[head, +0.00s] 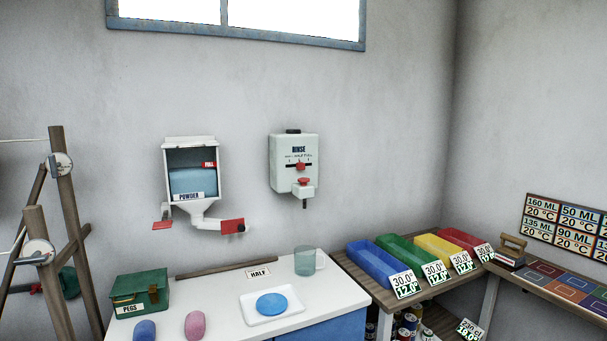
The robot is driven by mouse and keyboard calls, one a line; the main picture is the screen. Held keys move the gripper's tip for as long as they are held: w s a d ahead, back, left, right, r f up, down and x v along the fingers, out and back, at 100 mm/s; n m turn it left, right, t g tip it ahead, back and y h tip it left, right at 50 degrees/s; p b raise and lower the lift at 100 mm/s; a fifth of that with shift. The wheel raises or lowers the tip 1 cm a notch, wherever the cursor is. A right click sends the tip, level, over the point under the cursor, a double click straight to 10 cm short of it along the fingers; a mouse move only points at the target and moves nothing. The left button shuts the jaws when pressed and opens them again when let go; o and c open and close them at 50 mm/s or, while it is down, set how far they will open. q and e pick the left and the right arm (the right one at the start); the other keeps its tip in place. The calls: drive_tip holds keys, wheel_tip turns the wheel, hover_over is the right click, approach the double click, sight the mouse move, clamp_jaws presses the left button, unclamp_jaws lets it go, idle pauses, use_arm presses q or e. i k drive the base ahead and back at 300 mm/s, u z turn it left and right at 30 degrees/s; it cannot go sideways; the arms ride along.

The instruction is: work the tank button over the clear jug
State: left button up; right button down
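The rinse tank (293,160) is a pale box on the back wall, labelled RINSE. It has a red knob on its front and a red button (303,181) on its spout block, with a short dark nozzle below. The clear jug (305,262) stands upright on the white counter, below the tank and near the counter's back right corner. It looks empty, with its handle to the right. Neither of my grippers is in view.
A powder dispenser (191,178) with a red-ended chute hangs left of the tank. A white tray (253,318) with a blue disc and a green pegs box (142,294) share the counter. Coloured bins (382,264) stand right. A wooden frame (72,210) is at left.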

sight(304, 181)
drive_tip(key=u, duration=0.7)
drive_tip(key=i, duration=0.4)
